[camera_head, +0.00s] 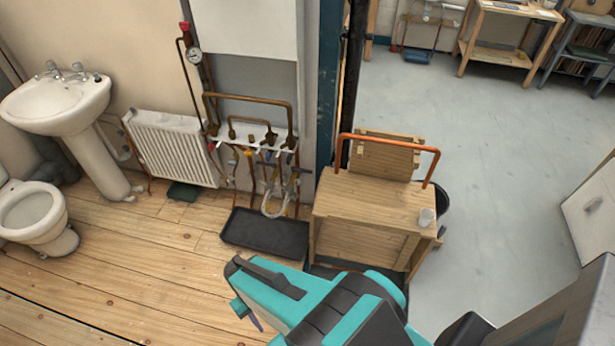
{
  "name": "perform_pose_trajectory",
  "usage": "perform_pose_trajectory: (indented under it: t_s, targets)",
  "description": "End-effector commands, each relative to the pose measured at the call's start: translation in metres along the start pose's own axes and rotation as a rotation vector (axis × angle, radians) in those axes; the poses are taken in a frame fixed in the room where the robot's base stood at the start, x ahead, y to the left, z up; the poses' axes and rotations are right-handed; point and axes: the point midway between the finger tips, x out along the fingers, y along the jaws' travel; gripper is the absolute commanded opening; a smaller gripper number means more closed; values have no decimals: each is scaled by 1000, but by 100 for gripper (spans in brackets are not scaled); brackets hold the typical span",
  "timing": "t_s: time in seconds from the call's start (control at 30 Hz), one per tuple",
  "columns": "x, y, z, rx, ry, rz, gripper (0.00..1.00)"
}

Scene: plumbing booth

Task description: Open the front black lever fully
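Under the white boiler casing (245,25), several copper pipes drop from a white bracket with small valves. A dark, lever-like fitting (300,170) shows at the right of this group, beside a looped pale grey hose (272,208). It is too small to tell its angle or whether it is the front black lever. My teal and black arm reaches in from the bottom. Its end, my gripper (246,314), is over the wooden floor, in the picture below and apart from the pipes. Its fingers are mostly hidden and I cannot tell whether they are open.
A black tray (265,232) lies on the floor under the pipes. A wooden workbench (370,205) with an orange pipe (388,142) and a pale cup (427,217) stands right of it. A white radiator (172,148) is left. Wooden floor (150,265) is clear in front.

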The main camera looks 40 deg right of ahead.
Motion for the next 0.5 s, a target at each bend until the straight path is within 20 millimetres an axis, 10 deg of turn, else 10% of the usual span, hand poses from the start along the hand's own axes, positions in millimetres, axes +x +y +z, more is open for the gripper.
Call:
perform_pose_trajectory:
  t_s: [0.5]
  targets:
    - [-27,-26,-172,423,546,-283,31]
